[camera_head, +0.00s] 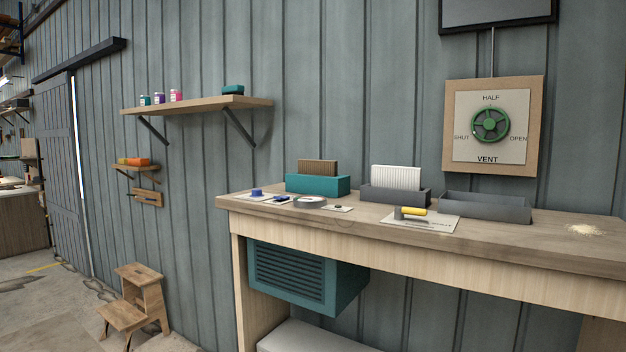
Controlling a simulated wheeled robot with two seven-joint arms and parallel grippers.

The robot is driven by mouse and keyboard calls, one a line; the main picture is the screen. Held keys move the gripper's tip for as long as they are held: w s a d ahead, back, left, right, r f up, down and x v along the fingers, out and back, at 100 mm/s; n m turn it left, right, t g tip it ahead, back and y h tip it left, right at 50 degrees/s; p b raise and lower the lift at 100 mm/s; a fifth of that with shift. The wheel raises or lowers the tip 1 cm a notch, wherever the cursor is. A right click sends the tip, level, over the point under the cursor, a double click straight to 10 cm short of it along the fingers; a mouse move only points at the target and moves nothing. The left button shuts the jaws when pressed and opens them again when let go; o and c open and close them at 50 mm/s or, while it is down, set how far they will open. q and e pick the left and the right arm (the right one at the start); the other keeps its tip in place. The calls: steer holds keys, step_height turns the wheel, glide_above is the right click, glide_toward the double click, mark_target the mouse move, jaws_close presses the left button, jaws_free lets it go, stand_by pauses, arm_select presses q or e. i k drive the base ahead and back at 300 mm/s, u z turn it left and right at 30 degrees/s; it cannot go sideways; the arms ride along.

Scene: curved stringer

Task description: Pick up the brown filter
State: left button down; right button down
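The brown filter (318,168) is a pleated panel standing upright in a teal box (318,185) at the back of the wooden workbench, left of centre. Its upper part shows above the box rim; its lower part is hidden inside. Neither of my grippers shows in the head view.
A white pleated filter (396,178) stands in a grey tray right of the teal box, beside an empty grey tray (485,207). A yellow-handled tool (411,212) and small items lie along the front of the bench (345,219). A teal louvred unit (300,277) hangs below. A step stool (137,300) stands left.

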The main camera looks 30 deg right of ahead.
mark_target(323, 167)
steer(key=u, duration=0.45)
steer(key=k, duration=1.1)
steer(key=u, duration=0.8)
steer(key=i, duration=2.7)
steer(key=z, duration=1.15)
steer(key=i, duration=1.2)
steer(key=z, duration=1.3)
